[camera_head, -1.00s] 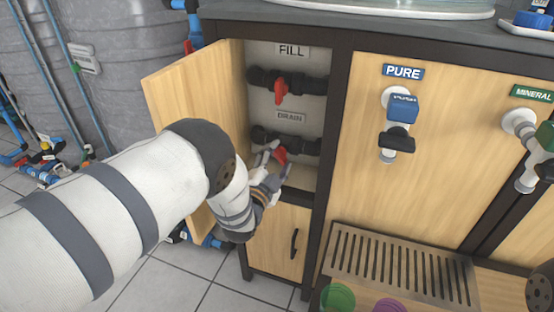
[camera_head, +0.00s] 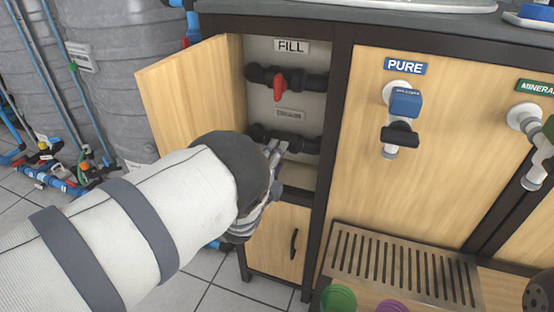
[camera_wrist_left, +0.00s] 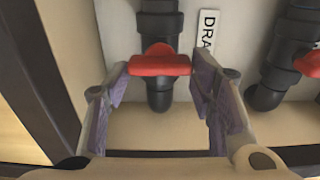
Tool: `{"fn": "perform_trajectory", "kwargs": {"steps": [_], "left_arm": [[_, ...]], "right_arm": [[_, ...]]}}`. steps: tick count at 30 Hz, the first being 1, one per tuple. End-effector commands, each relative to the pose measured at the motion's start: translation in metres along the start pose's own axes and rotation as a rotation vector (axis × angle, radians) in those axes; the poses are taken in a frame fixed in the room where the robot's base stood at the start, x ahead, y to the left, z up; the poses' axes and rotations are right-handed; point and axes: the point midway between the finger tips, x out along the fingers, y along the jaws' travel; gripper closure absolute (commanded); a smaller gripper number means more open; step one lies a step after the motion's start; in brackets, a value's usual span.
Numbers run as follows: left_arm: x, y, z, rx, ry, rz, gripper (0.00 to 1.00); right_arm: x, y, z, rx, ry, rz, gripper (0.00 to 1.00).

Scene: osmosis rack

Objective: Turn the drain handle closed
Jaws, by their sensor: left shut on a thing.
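The red drain handle (camera_wrist_left: 160,65) sits on a dark pipe in the left wrist view and lies crosswise to that pipe. My left gripper (camera_wrist_left: 163,76) has one purple-padded finger at each end of the handle and is shut on it. In the head view, my left gripper (camera_head: 275,154) reaches into the open cabinet at the lower valve, below the DRAIN label (camera_head: 289,114). My arm and fingers hide the drain handle there. My right gripper is not in view.
A dark cabinet post (camera_head: 333,130) borders the opening on the right. The PURE tap (camera_head: 403,115) is farther right.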

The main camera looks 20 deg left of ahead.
Motion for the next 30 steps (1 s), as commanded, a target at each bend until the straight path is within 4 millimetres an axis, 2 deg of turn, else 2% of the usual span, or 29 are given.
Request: {"fn": "perform_trajectory", "kwargs": {"steps": [15, 16, 18, 27, 30], "left_arm": [[0.000, 0.001, 0.001, 0.017, -0.003, 0.002, 0.78], [0.000, 0.001, 0.001, 0.017, -0.003, 0.002, 0.46], [0.000, 0.001, 0.001, 0.017, -0.003, 0.002, 0.30], [-0.001, 0.000, 0.001, 0.016, -0.001, 0.001, 0.30], [-0.011, 0.001, 0.000, 0.016, -0.002, 0.003, 0.30]], "right_arm": [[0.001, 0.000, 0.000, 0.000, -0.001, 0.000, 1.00], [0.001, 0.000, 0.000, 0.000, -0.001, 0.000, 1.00], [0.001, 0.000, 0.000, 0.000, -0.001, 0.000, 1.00], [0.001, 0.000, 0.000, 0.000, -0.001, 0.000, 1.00], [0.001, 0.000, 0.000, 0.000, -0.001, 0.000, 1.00]]}}
